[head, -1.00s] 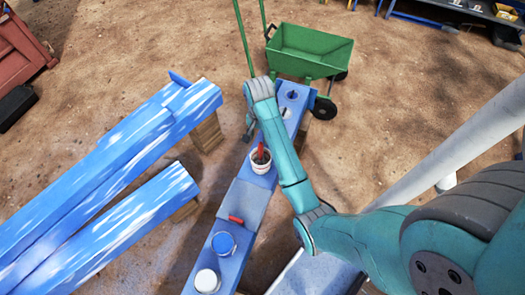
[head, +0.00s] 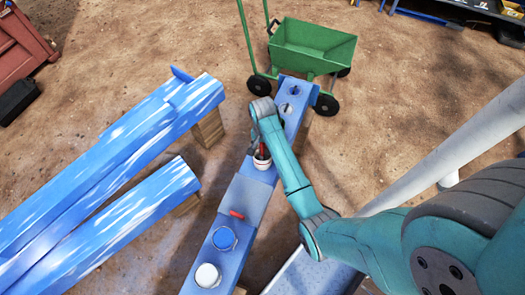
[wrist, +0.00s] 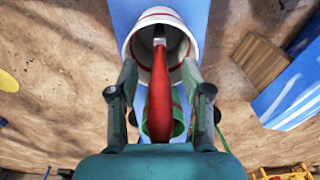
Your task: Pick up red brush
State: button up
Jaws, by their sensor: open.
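The red brush (wrist: 160,95) stands in a white cup with red bands (wrist: 140,48), its red handle pointing out toward me. In the wrist view the handle lies between the two fingers of my gripper (wrist: 160,82), which is open, with a finger on each side. I cannot tell whether either finger touches it. In the head view my gripper (head: 256,145) is at the white cup (head: 263,163), where only a little of the red brush (head: 262,152) shows.
The cup stands on a narrow blue bench (head: 232,195). A red-handled item (head: 237,214), a blue-topped can (head: 224,239) and a white-topped can (head: 208,275) are nearer. Blue planks (head: 110,180) lie left, a green cart (head: 312,48) stands behind.

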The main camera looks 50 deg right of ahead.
jog(key=shift+f, duration=0.2)
grip_shut()
jog(key=shift+r, duration=0.15)
